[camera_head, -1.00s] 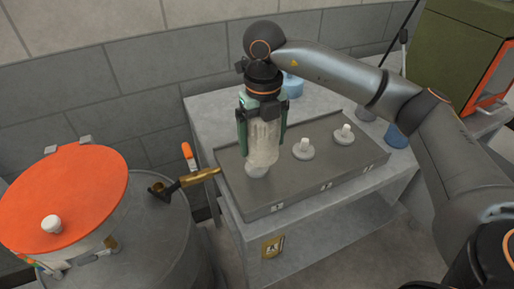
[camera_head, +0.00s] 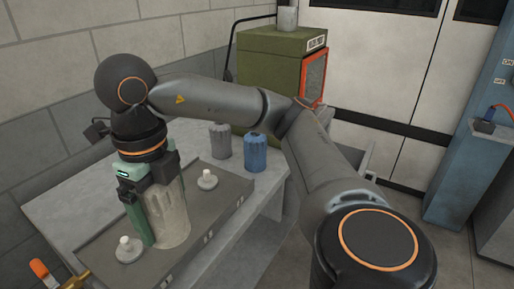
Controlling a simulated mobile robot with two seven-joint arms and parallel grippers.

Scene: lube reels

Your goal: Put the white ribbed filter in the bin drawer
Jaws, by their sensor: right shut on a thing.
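The white ribbed filter (camera_head: 174,222) hangs upright and pale in my right gripper (camera_head: 160,220), whose green fingers are shut around it. It is over the middle of the grey tray (camera_head: 225,206); the gap below it cannot be told. A grey panel edge (camera_head: 362,153) shows behind my right arm, below the green cabinet (camera_head: 268,65) with its orange-framed front. Whether this is the bin drawer cannot be told, as my arm hides much of it. My left gripper is not in view.
Two white pegs on round bases, one near (camera_head: 128,250) and one far (camera_head: 207,180), stand on the tray. A grey ribbed filter (camera_head: 220,140) and a blue one (camera_head: 255,153) stand at the bench's far end. A blue cabinet (camera_head: 468,170) stands far right.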

